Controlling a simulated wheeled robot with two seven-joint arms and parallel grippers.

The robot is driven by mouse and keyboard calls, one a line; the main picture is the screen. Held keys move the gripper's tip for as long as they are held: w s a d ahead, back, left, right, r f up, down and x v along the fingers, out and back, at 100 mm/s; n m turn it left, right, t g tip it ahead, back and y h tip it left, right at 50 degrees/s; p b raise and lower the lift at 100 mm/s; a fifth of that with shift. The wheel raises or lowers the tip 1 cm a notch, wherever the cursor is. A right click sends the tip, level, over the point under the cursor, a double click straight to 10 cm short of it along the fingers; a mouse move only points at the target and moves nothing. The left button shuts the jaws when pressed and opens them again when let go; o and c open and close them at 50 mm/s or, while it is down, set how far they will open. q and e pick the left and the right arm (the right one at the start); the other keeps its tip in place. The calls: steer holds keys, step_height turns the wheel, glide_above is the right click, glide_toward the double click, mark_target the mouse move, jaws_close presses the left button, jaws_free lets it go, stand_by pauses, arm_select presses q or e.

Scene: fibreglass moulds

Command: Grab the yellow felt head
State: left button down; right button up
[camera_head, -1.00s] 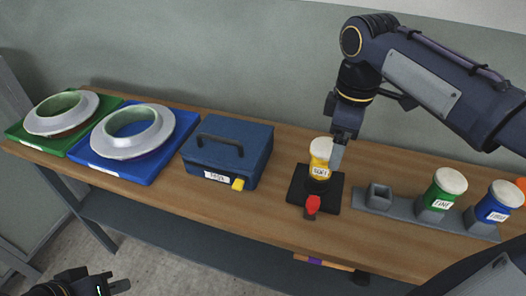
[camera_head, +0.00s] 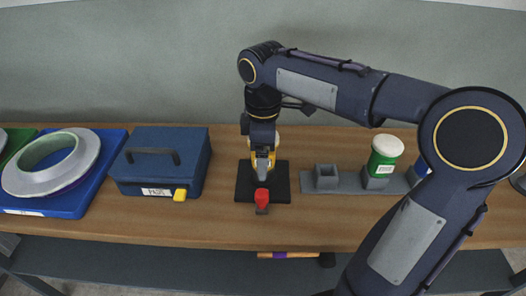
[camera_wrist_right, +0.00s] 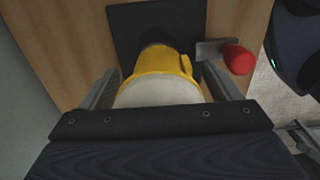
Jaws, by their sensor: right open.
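The yellow felt head (camera_head: 277,140), with a white top, stands on a black base plate (camera_head: 243,190) on the bench. My right gripper (camera_head: 262,165) comes down over it and hides most of it in the head view. In the right wrist view, the yellow felt head (camera_wrist_right: 160,64) stands between the two fingers of my open right gripper (camera_wrist_right: 160,82). Whether the fingers touch it cannot be told. A red-tipped lever (camera_head: 262,197) sticks out at the front of the base plate. My left gripper is out of view.
A grey rack with an empty square socket (camera_head: 326,178) stands to the right, holding a green felt head (camera_head: 385,155). A blue box (camera_head: 160,165) with a yellow latch stands left. Farther left, a pale ring mould (camera_head: 50,165) lies on a blue tray (camera_head: 105,160).

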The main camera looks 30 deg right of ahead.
steer(key=c, duration=1.2)
steer(key=shift+r, duration=0.1)
steer(key=shift+c, duration=0.2)
